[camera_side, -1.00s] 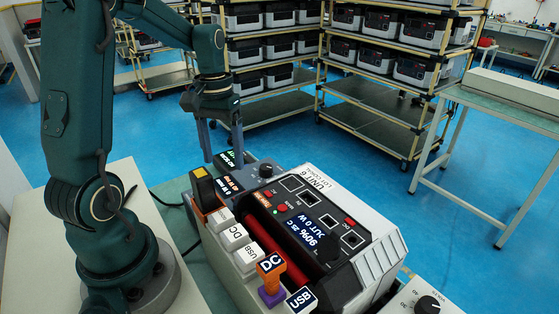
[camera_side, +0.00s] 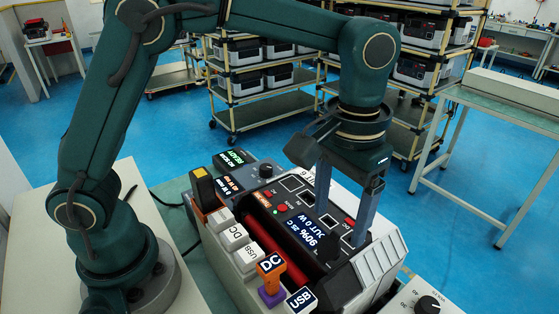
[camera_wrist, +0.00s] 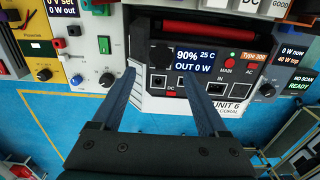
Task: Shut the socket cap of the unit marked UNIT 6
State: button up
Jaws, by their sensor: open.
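The unit marked UNIT 6 (camera_side: 384,262) is a light grey box with a black sloping panel, a lit display reading 90% and a row of square sockets. The DC socket (camera_wrist: 158,82) lies between my fingers in the wrist view. My gripper (camera_side: 340,224) is open and empty over the socket side of the panel. Its spread fingers also show in the wrist view (camera_wrist: 159,75).
A red handle bar (camera_side: 256,222) runs along the unit. A knob box (camera_side: 428,304) stands at lower right.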

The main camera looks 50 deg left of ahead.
aim_at(335, 234)
jog(key=shift+f, duration=2.25)
grip_shut()
jog(key=shift+w+f+g, duration=0.3)
jog(key=shift+w+g, duration=0.1)
jog(key=shift+g, duration=0.6)
jog(key=shift+w+f+g, duration=0.25)
jog(key=shift+w+g, duration=0.1)
jog(key=shift+g, duration=0.65)
grip_release()
jog(key=shift+s+r, duration=0.15)
